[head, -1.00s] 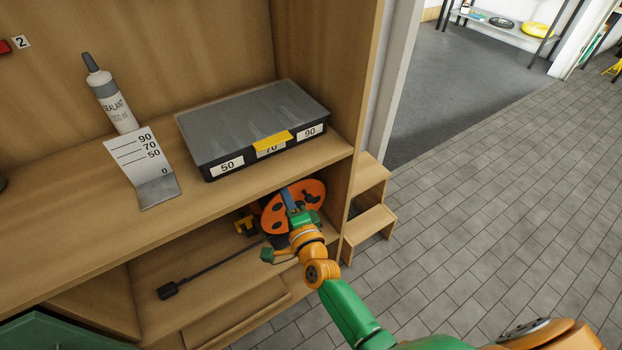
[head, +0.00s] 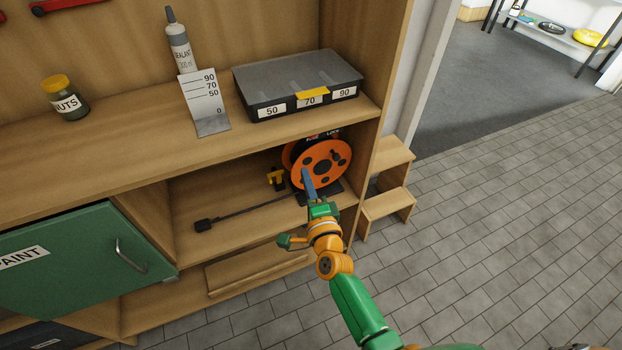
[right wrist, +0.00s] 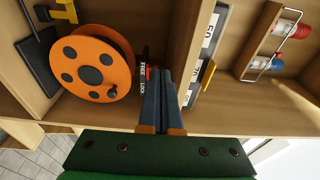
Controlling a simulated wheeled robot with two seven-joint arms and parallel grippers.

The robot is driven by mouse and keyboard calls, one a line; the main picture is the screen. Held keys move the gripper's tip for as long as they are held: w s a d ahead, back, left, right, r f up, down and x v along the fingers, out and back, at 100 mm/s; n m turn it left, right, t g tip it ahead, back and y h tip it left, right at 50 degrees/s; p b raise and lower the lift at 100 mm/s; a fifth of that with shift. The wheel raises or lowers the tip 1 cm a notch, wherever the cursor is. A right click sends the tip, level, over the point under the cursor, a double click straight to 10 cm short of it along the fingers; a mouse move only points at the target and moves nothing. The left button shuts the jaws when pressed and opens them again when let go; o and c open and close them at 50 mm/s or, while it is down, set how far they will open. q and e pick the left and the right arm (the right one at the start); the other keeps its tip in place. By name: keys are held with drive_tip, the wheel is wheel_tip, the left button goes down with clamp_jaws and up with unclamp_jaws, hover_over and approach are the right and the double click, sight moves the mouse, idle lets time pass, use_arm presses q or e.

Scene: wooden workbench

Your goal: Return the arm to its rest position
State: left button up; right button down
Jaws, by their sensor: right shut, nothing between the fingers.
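My right gripper (head: 307,181) is shut and empty. In the head view it sits in front of the orange cable reel (head: 323,164), which stands on the lower shelf. In the right wrist view the closed blue-grey fingers (right wrist: 168,90) point in towards the bench, and the reel (right wrist: 92,62) is to their left. A small "FREE / LOCK" label (right wrist: 142,79) shows between the reel and the fingers. I cannot tell whether the fingertips touch anything. My left gripper is not in view.
A grey case (head: 297,82) marked 50, 70, 90, a sealant tube (head: 181,50), a gauge card (head: 203,97) and a nuts jar (head: 65,98) stand on the bench top. A green paint door (head: 80,262) is at left. Wooden steps (head: 388,204) stand at right, beside open tiled floor.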

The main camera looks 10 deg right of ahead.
drive_tip(key=s+d+f+n+g, duration=0.1)
drive_tip(key=s+f+n+g, duration=0.25)
drive_tip(key=s+f, duration=0.4)
drive_tip(key=s+d+f+n+g, duration=0.1)
drive_tip(key=s+f+n+g, duration=0.25)
drive_tip(key=f, duration=0.65)
drive_tip(key=s+d+f+n+g, duration=0.1)
drive_tip(key=s+f+n+g, duration=0.1)
drive_tip(key=s+f+n, duration=0.5)
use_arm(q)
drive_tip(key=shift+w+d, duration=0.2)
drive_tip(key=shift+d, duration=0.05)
use_arm(e)
drive_tip(key=s+d+f+n+g, duration=0.2)
drive_tip(key=s+d+f+g, duration=0.2)
drive_tip(key=s, duration=0.8)
drive_tip(key=s+d+f+n+g+h, duration=0.1)
drive_tip(key=s+d+f+n+g, duration=0.2)
drive_tip(key=s+f, duration=0.4)
drive_tip(key=s+d+g, duration=0.1)
drive_tip(key=s+d, duration=0.1)
drive_tip(key=s, duration=0.2)
drive_tip(key=shift+s+d+f+h, duration=0.3)
drive_tip(key=shift+s+d, duration=0.1)
drive_tip(key=shift+a, duration=0.1)
